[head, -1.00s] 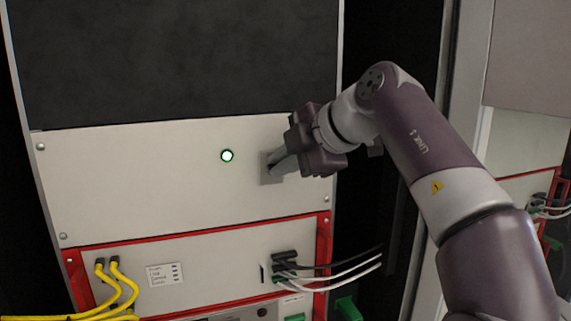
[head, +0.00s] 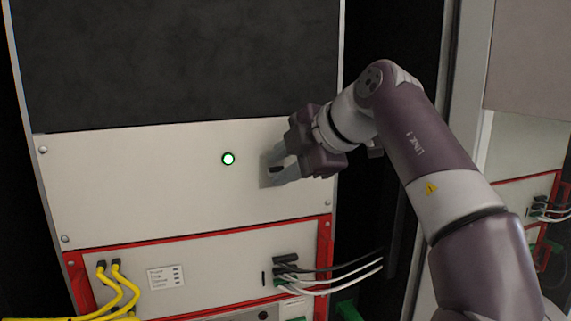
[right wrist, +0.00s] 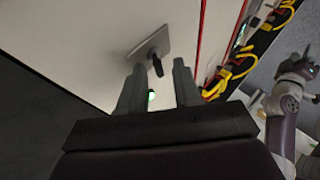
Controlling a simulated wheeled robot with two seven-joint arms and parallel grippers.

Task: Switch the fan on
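A grey switch plate (head: 265,173) sits on the right part of the pale panel. In the right wrist view the plate (right wrist: 147,46) shows with a short black lever (right wrist: 157,67) standing out from it. My right gripper (head: 281,163) is open in front of the plate, its two fingers apart. In the right wrist view the gripper (right wrist: 156,72) holds nothing, and the lever lies near the gap between the fingertips. In the head view the fingers hide most of the lever. A round indicator (head: 228,159) left of the plate glows white-green.
Below the pale panel (head: 130,185) is a red-framed unit (head: 215,265) with yellow cables (head: 127,290) at left and black and white cables (head: 335,279) at right. A dark panel (head: 180,65) is above. A second cabinet stands at the right.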

